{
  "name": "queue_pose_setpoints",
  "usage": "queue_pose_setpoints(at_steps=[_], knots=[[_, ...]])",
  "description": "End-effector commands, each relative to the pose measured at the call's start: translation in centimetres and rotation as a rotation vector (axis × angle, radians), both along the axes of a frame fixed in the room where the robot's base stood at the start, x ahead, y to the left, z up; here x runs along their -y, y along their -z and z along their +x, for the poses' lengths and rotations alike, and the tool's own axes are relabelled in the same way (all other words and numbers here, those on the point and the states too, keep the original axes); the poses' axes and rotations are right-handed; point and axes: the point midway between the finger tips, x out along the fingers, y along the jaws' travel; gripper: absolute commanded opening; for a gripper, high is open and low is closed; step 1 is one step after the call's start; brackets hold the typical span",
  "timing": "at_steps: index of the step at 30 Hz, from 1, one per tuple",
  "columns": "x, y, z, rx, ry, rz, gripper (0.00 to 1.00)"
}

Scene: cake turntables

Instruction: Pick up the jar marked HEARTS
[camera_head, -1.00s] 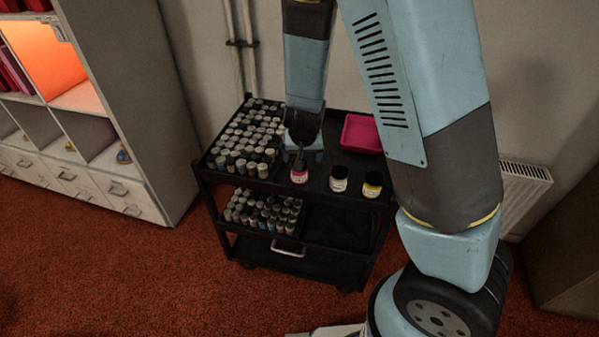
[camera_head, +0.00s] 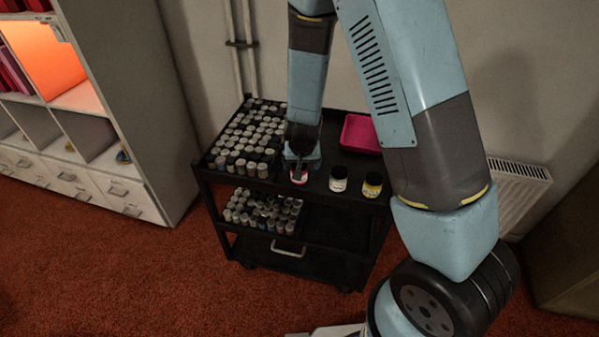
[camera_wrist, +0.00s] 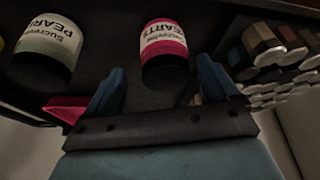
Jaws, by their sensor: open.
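The jar marked HEARTS (camera_wrist: 165,45) has a pink and white label, partly readable as "EARTS", and a dark lid. It stands on the top shelf of the black cart, and its pink lower part (camera_head: 299,180) shows in the head view below my gripper (camera_head: 298,165). In the wrist view my gripper (camera_wrist: 163,90) is open, with one blue finger on each side of the jar's lid end. The jar is ahead of and between the fingers, with no clear contact visible. My gripper hides most of the jar's top in the head view.
A jar marked PEARL (camera_wrist: 48,50), also in the head view (camera_head: 338,180), stands beside it, then a yellow-labelled jar (camera_head: 372,185). Many small jars (camera_head: 245,140) crowd the cart's left side. A pink tray (camera_head: 362,134) lies behind. The black cart (camera_head: 325,195) has lower shelves.

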Motion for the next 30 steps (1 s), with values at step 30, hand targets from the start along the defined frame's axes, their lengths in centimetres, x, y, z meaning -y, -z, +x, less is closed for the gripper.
queue_pose_setpoints(at_steps=[30], knots=[[-0.5, 4.6, 1.6, 0.0, 0.001, 0.0, 0.64]])
